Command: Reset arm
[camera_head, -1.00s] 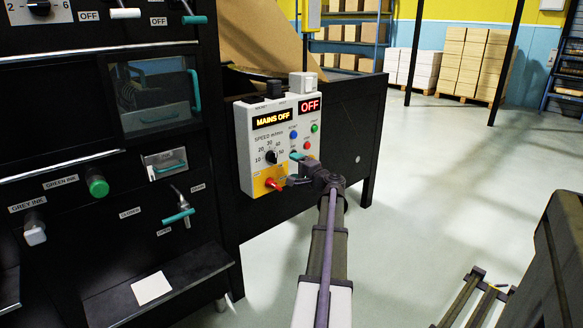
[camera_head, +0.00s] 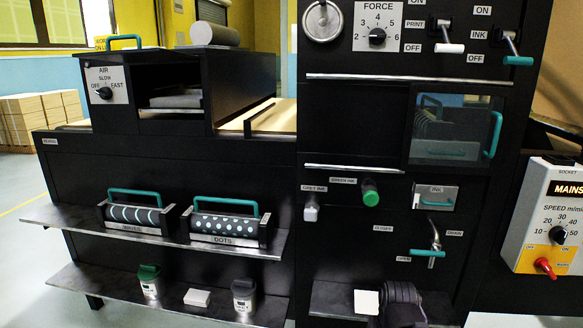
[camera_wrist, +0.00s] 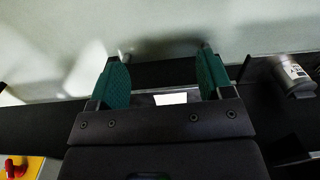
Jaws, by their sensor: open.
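My gripper (camera_wrist: 163,82) is open and empty, its two teal-padded fingers well apart in the wrist view. A white card (camera_wrist: 171,98) on a dark shelf shows between and beyond the fingers, apart from them. In the head view the same kind of white card (camera_head: 366,301) lies on the small shelf under the press. A dark ribbed part beside that card looks like my own arm; my gripper's fingers cannot be made out there.
The control box (camera_head: 546,215) with its red switch is at the right edge. WAVES (camera_head: 135,216) and DOTS (camera_head: 225,223) rollers sit on the upper left shelf. A green-lidded can (camera_head: 149,283), a white block (camera_head: 197,297) and a grey-lidded can (camera_head: 244,298) stand below.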

